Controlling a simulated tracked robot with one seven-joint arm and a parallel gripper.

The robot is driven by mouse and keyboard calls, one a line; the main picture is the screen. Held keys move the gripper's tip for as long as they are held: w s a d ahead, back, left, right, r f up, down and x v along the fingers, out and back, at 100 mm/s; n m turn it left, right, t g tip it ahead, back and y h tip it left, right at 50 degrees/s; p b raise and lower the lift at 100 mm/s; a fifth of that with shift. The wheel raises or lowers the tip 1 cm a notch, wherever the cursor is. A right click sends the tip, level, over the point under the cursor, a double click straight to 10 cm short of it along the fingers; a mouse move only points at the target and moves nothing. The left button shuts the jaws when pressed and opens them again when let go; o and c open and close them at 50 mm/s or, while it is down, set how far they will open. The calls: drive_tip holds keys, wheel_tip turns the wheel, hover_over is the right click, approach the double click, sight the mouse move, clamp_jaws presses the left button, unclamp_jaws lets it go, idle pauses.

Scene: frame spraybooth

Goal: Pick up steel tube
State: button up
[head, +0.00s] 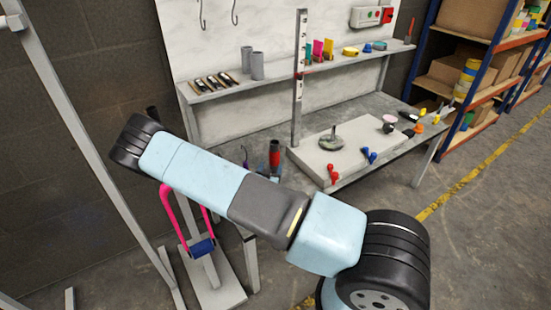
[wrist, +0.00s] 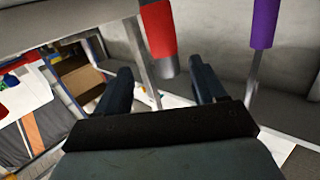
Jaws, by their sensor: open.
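Two short grey upright cylinders, a left one (head: 246,59) and a right one (head: 257,66), stand on the wall shelf in the head view. They look like steel tube, but I cannot tell which one the task means. No grey tube is clear in the wrist view. My gripper (wrist: 160,82) is open, with two dark fingers apart and nothing seen between them. Beyond the fingers in the wrist view is a red and black handle (wrist: 158,35). My arm hides the gripper in the head view.
A purple handle (wrist: 265,22) is at the right in the wrist view. The shelf (head: 300,77) also bears dark tools and coloured items. A vertical ruler post (head: 298,110) rises beside a pale board (head: 315,165) on the bench. Storage racks (head: 485,65) stand at right; the floor there is clear.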

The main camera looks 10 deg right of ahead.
sight(274, 150)
drive_tip(key=shift+s+a+f+n+t, duration=0.1)
drive_tip(key=shift+f+n+t, duration=0.25)
drive_tip(key=shift+n+t, duration=0.3)
drive_tip(key=x, duration=1.3)
drive_tip(key=shift+w, duration=0.35)
drive_tip(key=shift+a, duration=0.1)
clamp_jaws()
